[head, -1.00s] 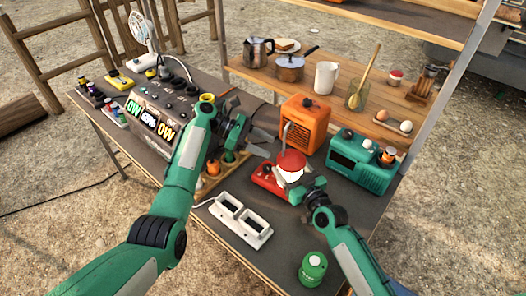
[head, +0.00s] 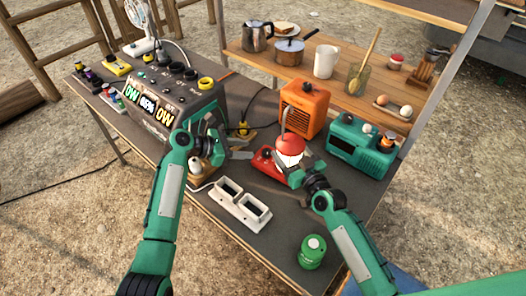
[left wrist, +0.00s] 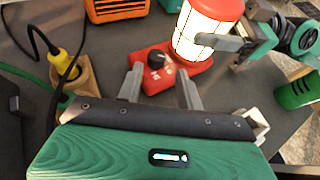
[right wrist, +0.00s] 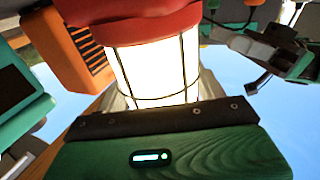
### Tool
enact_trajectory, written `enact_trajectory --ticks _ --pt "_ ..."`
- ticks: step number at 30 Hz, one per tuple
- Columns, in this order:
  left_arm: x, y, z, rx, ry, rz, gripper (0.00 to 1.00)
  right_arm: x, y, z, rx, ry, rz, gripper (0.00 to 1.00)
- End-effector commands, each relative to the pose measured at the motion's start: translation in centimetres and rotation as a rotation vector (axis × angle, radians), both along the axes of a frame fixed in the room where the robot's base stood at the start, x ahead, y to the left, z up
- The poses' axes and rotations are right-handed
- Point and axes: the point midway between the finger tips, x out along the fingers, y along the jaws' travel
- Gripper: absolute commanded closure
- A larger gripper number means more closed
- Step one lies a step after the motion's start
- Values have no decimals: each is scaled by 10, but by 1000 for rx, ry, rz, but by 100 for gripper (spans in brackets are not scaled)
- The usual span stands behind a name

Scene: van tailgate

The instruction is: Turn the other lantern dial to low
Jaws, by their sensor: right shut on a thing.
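A lit lantern (head: 290,158) with a red cap and glowing white body stands on a red base (head: 263,163) on the dark table. The base's black dial (left wrist: 157,60) has a white mark and shows in the left wrist view. My left gripper (head: 241,149) is open and empty just left of the base. In the left wrist view its fingertips (left wrist: 160,74) straddle the dial's line of sight; contact with it is not visible. My right gripper (head: 303,169) is shut on the lantern's body, which fills the right wrist view (right wrist: 150,72), hiding its fingertips.
An orange heater (head: 305,108) and a teal radio (head: 362,146) stand behind and right of the lantern. A white double-socket tray (head: 243,205) lies in front, a green can (head: 312,252) at the near edge. A grey power station (head: 165,103) stands left. A yellow plug (left wrist: 69,60) is near the left fingers.

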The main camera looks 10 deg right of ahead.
Motion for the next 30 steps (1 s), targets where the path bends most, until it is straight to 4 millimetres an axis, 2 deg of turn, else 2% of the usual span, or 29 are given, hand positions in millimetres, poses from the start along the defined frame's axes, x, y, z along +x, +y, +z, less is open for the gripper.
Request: enact_trajectory --ticks 1,6,14,17,30 --pt "-8 7 -3 -3 -3 45 63 0 0 0 0 0 0 74" --pt "-25 24 -1 -22 -16 168 63 0 0 0 0 0 0 74" --pt "-34 30 3 -42 -26 237 63 0 0 0 -1 0 0 74" --pt "-30 22 -1 -43 -24 239 63 0 0 0 -1 0 0 74" --pt "5 -46 -32 -41 -24 236 63 0 0 0 -1 0 0 74"
